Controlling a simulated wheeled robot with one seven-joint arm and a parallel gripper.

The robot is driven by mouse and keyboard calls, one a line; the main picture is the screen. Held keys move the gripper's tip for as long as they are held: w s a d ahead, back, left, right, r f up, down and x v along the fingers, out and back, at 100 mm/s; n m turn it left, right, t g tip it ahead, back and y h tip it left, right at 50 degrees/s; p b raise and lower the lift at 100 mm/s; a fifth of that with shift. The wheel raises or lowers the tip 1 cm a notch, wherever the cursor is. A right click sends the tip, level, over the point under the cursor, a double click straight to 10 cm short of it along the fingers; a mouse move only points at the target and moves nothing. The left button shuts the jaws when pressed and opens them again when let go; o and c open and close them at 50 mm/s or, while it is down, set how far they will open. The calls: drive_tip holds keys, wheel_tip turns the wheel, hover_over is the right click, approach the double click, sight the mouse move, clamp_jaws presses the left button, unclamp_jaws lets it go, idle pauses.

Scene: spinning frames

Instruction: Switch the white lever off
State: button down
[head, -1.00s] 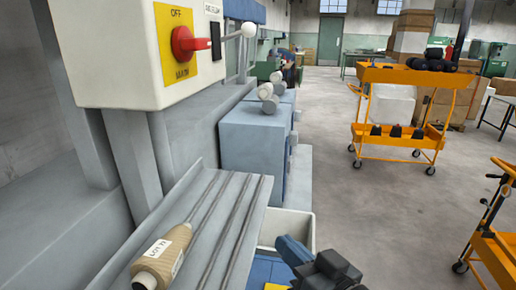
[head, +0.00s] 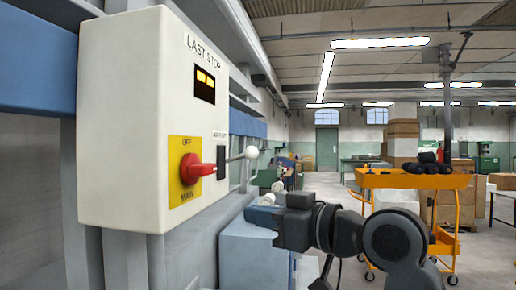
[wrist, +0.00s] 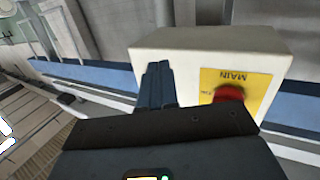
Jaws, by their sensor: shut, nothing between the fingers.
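The white lever (head: 250,153) is a ball knob on a short stem. It sticks out from a black slot plate (head: 221,155) on the right part of the cream control box (head: 125,120). The stem points right and slightly upward; whether this is on or off I cannot tell. My gripper (head: 252,214) is shut and empty, below the knob and apart from it in the head view. In the wrist view its blue fingers (wrist: 158,85) lie together in front of the box; the lever is not visible there.
A red rotary switch (head: 195,169) on a yellow plate sits just left of the lever; it also shows in the wrist view (wrist: 228,92). A lit orange display (head: 205,85) is above. Blue-grey cabinets (head: 240,255) stand below. An orange trolley (head: 415,181) is at right.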

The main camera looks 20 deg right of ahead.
drive_tip(key=s+d+r+n+g+h, duration=0.1)
drive_tip(key=s+r+n, duration=0.1)
drive_tip(key=r, duration=0.5)
drive_tip(key=s+r+n+g+h+b, duration=0.1)
drive_tip(key=s+r+n, duration=0.1)
drive_tip(key=r, duration=0.5)
drive_tip(key=s+d+r+n+g+h, duration=0.1)
drive_tip(key=s+r+n+g+h, duration=0.1)
drive_tip(key=r, duration=0.5)
drive_tip(key=shift+s+d+n, duration=0.3)
drive_tip(key=shift+s+n, duration=0.15)
drive_tip(key=shift+n, duration=0.85)
drive_tip(key=p, duration=0.1)
hover_over(252, 153)
drive_tip(key=s+a, duration=0.1)
drive_tip(key=s, duration=0.3)
wheel_tip(252, 153, down, 5)
drive_tip(key=w+f, duration=0.1)
drive_tip(key=d+f+p, duration=0.1)
drive_tip(key=shift+w+d+f, duration=0.1)
drive_tip(key=shift+w+f, duration=0.25)
drive_tip(key=shift+f, duration=0.1)
